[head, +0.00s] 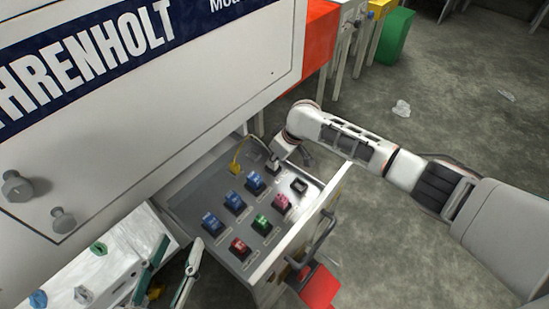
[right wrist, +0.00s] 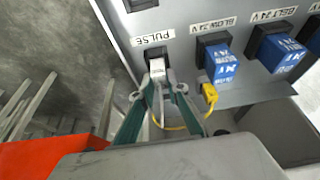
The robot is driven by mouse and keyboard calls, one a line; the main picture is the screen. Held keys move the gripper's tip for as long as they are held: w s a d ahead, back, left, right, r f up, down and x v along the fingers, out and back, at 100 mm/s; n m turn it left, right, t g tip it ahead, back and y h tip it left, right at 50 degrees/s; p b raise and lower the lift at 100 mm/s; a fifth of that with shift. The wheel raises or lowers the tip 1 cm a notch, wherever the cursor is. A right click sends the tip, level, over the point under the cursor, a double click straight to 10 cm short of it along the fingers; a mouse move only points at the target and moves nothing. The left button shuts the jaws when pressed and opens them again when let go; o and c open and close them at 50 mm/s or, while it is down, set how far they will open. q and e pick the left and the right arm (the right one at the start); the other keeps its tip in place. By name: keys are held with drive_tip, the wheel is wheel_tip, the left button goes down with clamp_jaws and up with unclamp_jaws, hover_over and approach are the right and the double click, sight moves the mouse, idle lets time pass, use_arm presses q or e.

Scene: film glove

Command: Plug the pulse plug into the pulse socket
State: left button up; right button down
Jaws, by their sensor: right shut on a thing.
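The pulse socket (right wrist: 151,53) is a black block under a "PULSE" label (right wrist: 152,38) on the grey panel in the right wrist view. The pulse plug (right wrist: 157,69) is pale grey and stands at the socket's mouth; I cannot tell how deep it sits. My right gripper (right wrist: 163,90) has its green fingers shut on the plug. In the head view my right gripper (head: 277,155) is at the panel's back corner, its fingers mostly hidden. My left gripper (head: 181,241) is open and empty at the lower left, beside the drawer.
A yellow cable (head: 236,158) with a yellow end piece (right wrist: 209,93) hangs by the panel edge. One black socket (head: 299,186) is empty. The drawer front (head: 290,245) has a handle.

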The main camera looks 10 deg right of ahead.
drive_tip(key=c, duration=1.9)
unclamp_jaws()
drive_tip(key=shift+r, duration=0.1)
